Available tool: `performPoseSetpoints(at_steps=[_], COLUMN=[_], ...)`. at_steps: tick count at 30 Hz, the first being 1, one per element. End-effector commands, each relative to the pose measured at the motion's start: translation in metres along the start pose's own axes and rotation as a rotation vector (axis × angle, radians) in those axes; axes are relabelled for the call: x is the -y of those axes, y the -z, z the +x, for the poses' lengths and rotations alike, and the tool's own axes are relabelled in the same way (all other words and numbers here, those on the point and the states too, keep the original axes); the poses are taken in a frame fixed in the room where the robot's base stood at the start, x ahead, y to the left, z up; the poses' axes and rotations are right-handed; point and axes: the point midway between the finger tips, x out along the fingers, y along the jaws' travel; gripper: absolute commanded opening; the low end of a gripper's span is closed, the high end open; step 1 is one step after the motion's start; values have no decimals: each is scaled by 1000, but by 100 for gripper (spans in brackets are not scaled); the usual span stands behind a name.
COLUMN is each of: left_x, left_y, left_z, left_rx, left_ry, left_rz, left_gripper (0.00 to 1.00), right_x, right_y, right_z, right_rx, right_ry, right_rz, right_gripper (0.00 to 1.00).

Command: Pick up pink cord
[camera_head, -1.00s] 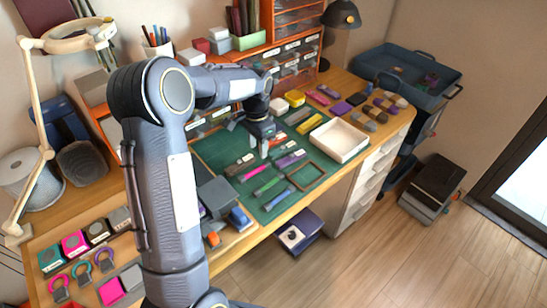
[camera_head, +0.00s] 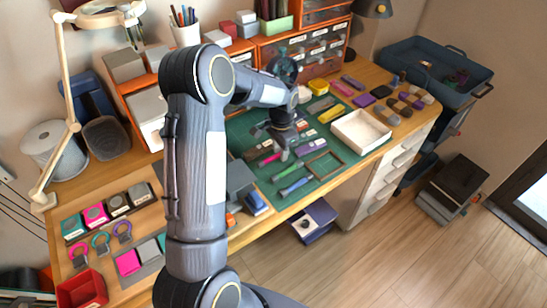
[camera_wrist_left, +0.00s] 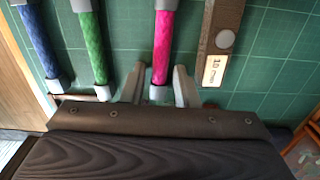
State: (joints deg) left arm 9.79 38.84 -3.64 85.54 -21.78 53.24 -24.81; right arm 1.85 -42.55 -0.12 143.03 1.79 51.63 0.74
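The pink cord (camera_head: 268,160) lies on the green cutting mat (camera_head: 329,191), and its pink braid with a grey end cap shows in the wrist view (camera_wrist_left: 163,45). My left gripper (camera_head: 284,153) is down over the cord. In the wrist view my left gripper (camera_wrist_left: 160,70) is open, with one finger on each side of the pink cord and a small gap beside it. Whether the fingertips touch the mat cannot be told. My right gripper is not in view.
A green cord (camera_wrist_left: 90,45) and a blue cord (camera_wrist_left: 39,40) lie left of the pink one in the wrist view. A brown labelled strip (camera_wrist_left: 218,45) lies close on its right. A wooden frame (camera_head: 325,165) and a white tray (camera_head: 361,132) are farther right.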

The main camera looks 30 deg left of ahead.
Motion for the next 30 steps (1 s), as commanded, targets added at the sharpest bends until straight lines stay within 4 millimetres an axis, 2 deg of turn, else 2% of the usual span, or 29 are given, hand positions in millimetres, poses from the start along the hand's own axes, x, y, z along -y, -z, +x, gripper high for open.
performPoseSetpoints(at_steps=[1, 6, 14, 19, 25, 30], left_x=[0, 0, 0, 0, -1, -29], left_y=[0, 0, 0, 1, 1, -14], left_z=[0, 0, -1, -8, -36, -72], left_rx=[0, 0, -1, -2, -4, -7], left_ry=[0, 0, 0, 2, 2, 3], left_rz=[0, 0, 0, 0, 2, 3], left_gripper=[20, 0, 0, 0, 0, 0], right_x=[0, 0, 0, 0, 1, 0], right_y=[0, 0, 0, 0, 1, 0], right_z=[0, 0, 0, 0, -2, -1], right_rx=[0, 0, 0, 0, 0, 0], right_ry=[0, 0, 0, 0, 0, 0], right_rz=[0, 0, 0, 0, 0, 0], right_gripper=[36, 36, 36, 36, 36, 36])
